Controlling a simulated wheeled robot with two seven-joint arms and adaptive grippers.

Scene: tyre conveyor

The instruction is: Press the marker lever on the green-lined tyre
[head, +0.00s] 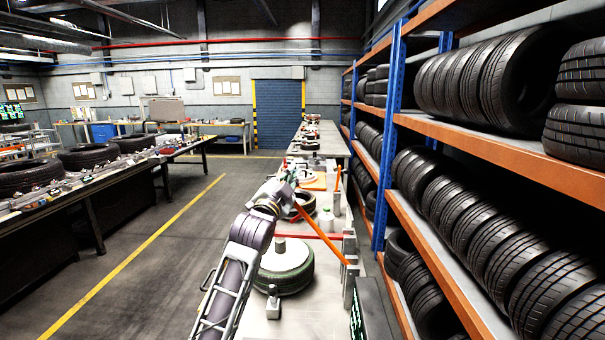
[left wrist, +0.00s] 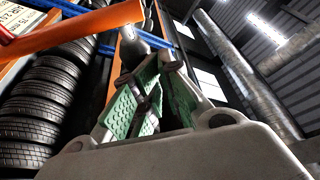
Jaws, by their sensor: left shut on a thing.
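The tyre with a greenish sidewall (head: 285,268) lies flat on the bench, close to my left arm. An orange marker lever (head: 322,235) slopes up from a grey post on the tyre's right, over its far side. My left gripper (head: 288,197) is at the lever's raised end, beyond the tyre. In the left wrist view the green-padded fingers (left wrist: 150,95) are close together, with the orange bar (left wrist: 70,32) crossing at upper left. The gripper is shut on the lever's end; the exact contact is partly hidden. My right gripper is out of view.
Another orange lever (head: 337,178) stands farther along the bench, with more parts behind it. A tall tyre rack (head: 480,140) runs along the right side. A workbench with tyres (head: 88,156) is at left, across a clear floor aisle.

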